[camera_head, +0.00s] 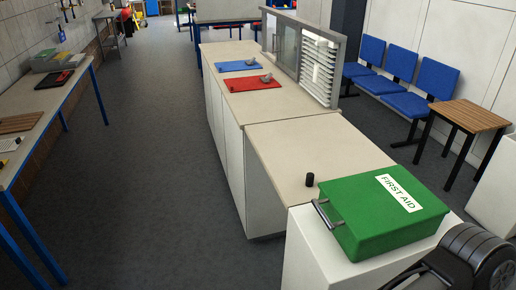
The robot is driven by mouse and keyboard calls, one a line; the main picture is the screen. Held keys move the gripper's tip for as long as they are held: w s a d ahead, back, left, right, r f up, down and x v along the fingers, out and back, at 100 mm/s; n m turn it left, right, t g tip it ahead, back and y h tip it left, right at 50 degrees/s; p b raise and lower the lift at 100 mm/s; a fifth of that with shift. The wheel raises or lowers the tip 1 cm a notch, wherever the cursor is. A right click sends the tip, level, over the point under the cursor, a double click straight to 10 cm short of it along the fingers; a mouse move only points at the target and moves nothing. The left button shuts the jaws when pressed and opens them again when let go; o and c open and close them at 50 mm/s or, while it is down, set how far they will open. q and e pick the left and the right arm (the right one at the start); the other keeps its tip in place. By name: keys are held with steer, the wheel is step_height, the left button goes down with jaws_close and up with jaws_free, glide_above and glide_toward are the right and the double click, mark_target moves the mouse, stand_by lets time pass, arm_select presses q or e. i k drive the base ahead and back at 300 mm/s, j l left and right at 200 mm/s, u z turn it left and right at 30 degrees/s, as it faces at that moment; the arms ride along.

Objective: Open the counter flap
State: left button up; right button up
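The counter flap (300,147) is a beige panel lying flat, level with the long counter. It spans from the seam at the counter's near end to a white end cabinet (307,253). A small black knob (310,180) stands on the flap near that cabinet. A green first aid box (367,218) with a white label and a metal handle (321,213) sits on the end cabinet, against or over the flap's near edge; I cannot tell which. Part of my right arm (478,255) shows at the bottom right. I see no fingertips of either gripper.
The long counter (215,54) carries a blue mat (243,65), a red mat (252,83) and a glazed louvred screen (302,55). Blue chairs (405,75) and a slatted table (472,118) stand right. A workbench (38,125) stands left. The grey floor (150,150) between is clear.

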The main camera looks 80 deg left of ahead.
mark_target(298, 154)
steer(key=u, duration=2.4)
